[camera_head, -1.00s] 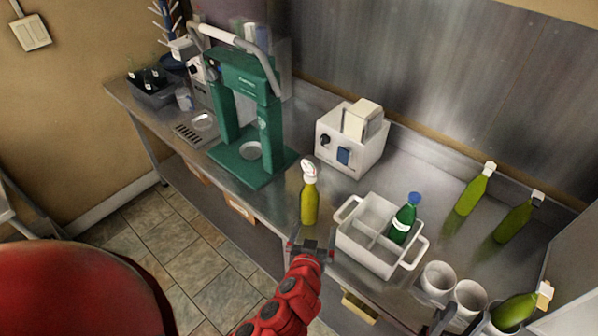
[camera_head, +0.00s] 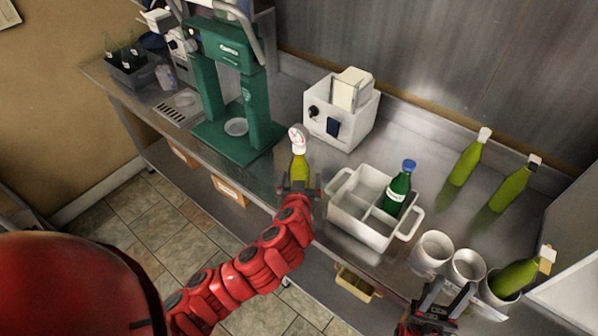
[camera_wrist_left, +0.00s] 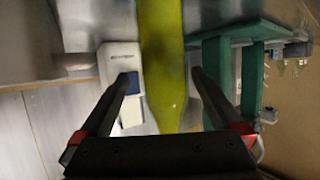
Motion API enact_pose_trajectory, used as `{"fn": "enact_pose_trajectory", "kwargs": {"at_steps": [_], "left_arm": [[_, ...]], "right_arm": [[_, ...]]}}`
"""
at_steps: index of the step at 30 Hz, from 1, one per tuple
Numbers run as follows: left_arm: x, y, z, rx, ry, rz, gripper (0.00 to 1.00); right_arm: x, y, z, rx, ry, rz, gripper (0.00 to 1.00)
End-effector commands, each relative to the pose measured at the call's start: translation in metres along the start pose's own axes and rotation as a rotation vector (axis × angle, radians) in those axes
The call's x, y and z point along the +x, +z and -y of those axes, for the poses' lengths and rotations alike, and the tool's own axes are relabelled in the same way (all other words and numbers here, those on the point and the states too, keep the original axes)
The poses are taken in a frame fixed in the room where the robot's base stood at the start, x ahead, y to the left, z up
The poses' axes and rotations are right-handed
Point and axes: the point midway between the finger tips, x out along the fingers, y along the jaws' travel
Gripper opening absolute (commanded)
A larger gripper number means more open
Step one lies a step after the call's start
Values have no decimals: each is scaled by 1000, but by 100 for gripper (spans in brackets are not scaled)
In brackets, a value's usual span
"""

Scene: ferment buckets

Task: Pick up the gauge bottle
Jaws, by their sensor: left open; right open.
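The gauge bottle (camera_head: 299,166), yellow-green with a white and red gauge top, stands upright on the steel counter left of the white caddy. My left gripper (camera_head: 299,187) is open at its near side, and its fingers hide the bottle's lower part. In the left wrist view the bottle (camera_wrist_left: 162,45) fills the gap between the two spread fingers of my left gripper (camera_wrist_left: 163,78), with room on both sides. I cannot tell how deep it sits between them. My right gripper (camera_head: 447,297) is open and empty near the counter's front edge, in front of the cups.
The white caddy (camera_head: 350,219) holds a dark green blue-capped bottle (camera_head: 397,190). A green press (camera_head: 205,95) and a white box device (camera_head: 338,115) stand behind. White cups (camera_head: 433,250) are at right, one holding a tilted bottle (camera_head: 516,278). Two bottles (camera_head: 467,160) stand back right.

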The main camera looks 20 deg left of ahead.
Motion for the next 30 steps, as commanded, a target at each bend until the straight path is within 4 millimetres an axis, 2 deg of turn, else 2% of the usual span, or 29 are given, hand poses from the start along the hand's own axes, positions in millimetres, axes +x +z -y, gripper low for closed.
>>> {"fn": "enact_pose_trajectory", "kwargs": {"at_steps": [8, 13, 19, 30], "left_arm": [[13, 0, 2, 2, -2, 3, 100], [32, 2, 6, 3, -4, 3, 100], [51, 3, 6, 0, -3, 2, 100], [56, 4, 5, -1, 1, 0, 98]], "right_arm": [[10, -2, 0, 0, 0, 0, 46], [23, -4, -1, 0, 0, 0, 46], [28, -5, -1, 0, 0, 0, 46], [28, -5, -1, 0, 0, 0, 46]]}}
